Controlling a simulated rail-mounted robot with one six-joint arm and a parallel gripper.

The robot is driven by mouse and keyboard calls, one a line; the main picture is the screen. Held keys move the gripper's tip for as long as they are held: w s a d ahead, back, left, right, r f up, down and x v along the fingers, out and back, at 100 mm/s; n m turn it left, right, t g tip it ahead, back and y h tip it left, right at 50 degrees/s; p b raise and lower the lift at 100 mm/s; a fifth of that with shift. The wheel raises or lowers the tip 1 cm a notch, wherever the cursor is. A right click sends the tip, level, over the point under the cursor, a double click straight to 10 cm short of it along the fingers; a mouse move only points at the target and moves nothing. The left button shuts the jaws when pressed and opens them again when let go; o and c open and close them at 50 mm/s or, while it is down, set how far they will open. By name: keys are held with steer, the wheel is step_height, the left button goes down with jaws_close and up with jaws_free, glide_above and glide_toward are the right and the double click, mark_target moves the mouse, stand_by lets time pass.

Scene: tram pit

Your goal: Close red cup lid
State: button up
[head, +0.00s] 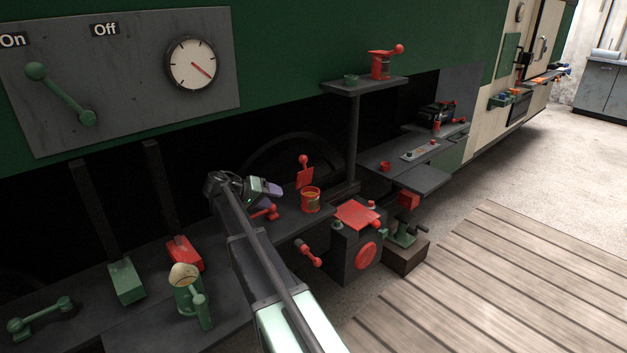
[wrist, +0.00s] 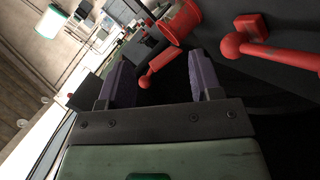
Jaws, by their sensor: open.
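A red cup (head: 311,201) stands on the dark shelf in the middle of the head view. Its lid (head: 305,178) stands upright and open behind the rim, with a red ball knob on top. The red cup (wrist: 181,22) also shows near the top of the wrist view. My gripper (head: 272,190) is open and empty, with purple finger pads, to the left of the cup and apart from it. In the wrist view my fingers (wrist: 158,65) have nothing between them held.
A red lever (head: 265,212) lies below my gripper. Another red lidded container (head: 381,66) stands on the upper shelf (head: 350,86). A dark box with a red top (head: 357,213) is right of the cup. Green and red levers sit at front left.

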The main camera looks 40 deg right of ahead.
mark_target(304, 159)
steer(key=w+d+h, duration=0.1)
steer(key=w, duration=0.1)
steer(key=w+d+m+h, duration=0.1)
steer(key=w+d, duration=0.1)
steer(key=w+d+m+g+b, duration=0.1)
steer(key=w+d, duration=0.1)
steer(key=shift+w+d+r+h, duration=0.1)
steer(key=shift+r+h, duration=0.1)
steer(key=shift+h, duration=0.2)
step_height(304, 159, up, 4)
steer(key=w+d+m+h, duration=0.2)
steer(key=w+h, duration=0.1)
steer(key=shift+g, duration=0.3)
steer(key=x, duration=1.1)
steer(key=shift+s+d, duration=0.1)
steer(key=shift+s, duration=0.2)
jaws_close()
